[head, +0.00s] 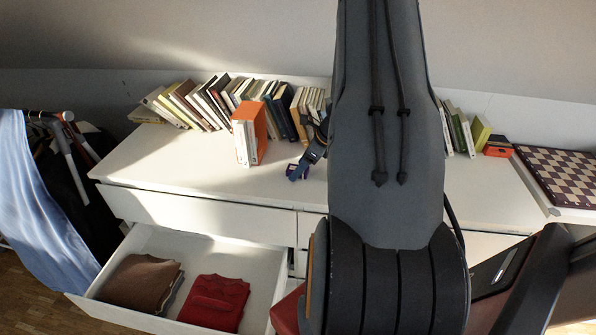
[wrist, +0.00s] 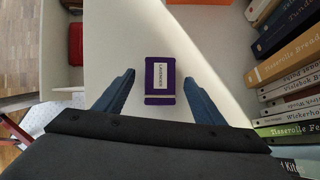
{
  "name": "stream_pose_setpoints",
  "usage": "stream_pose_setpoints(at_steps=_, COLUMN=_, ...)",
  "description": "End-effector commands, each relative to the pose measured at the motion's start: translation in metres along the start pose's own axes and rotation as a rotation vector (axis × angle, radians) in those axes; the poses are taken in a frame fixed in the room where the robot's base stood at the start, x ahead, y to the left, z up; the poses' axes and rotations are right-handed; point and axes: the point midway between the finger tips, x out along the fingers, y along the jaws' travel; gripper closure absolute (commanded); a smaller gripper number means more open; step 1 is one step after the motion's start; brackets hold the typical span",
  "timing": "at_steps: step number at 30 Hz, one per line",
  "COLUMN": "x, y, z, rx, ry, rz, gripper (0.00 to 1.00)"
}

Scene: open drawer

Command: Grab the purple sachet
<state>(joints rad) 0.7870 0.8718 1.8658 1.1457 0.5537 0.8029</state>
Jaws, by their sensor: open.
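The purple sachet (wrist: 160,88) lies flat on the white dresser top, with a pale label that seems to read "LAVENDER". In the wrist view it sits between and slightly beyond the fingertips of my gripper (wrist: 158,88), which is open and empty. In the head view my gripper (head: 306,165) is low over the dresser top, and a small purple part of the sachet (head: 291,168) shows beside it. The rest of the sachet is hidden there by the gripper.
A row of books (head: 215,100) lines the back of the white dresser (head: 160,165). An open drawer (head: 250,255) below holds folded brown and red clothes. A chessboard (head: 560,172) is at right. The dresser top left of the sachet is clear.

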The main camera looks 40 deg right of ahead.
Motion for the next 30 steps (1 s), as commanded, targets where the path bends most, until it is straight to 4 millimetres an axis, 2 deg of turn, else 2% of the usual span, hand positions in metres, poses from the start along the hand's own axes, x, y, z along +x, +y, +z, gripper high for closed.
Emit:
stream_pose_setpoints(at_steps=5, x=0.0, y=0.0, z=0.0, rx=-0.001, ry=0.0, rz=0.0, gripper=0.37)
stream_pose_setpoints(at_steps=13, x=0.0, y=0.0, z=0.0, rx=-0.001, ry=0.0, rz=0.0, gripper=0.8)
stream_pose_setpoints(at_steps=24, x=-0.001, y=0.0, z=0.001, rx=-0.001, ry=0.0, rz=0.0, gripper=0.81)
stream_pose_setpoints(at_steps=30, x=-0.01, y=-0.001, z=0.006, rx=-0.002, ry=0.0, rz=-0.001, gripper=0.81)
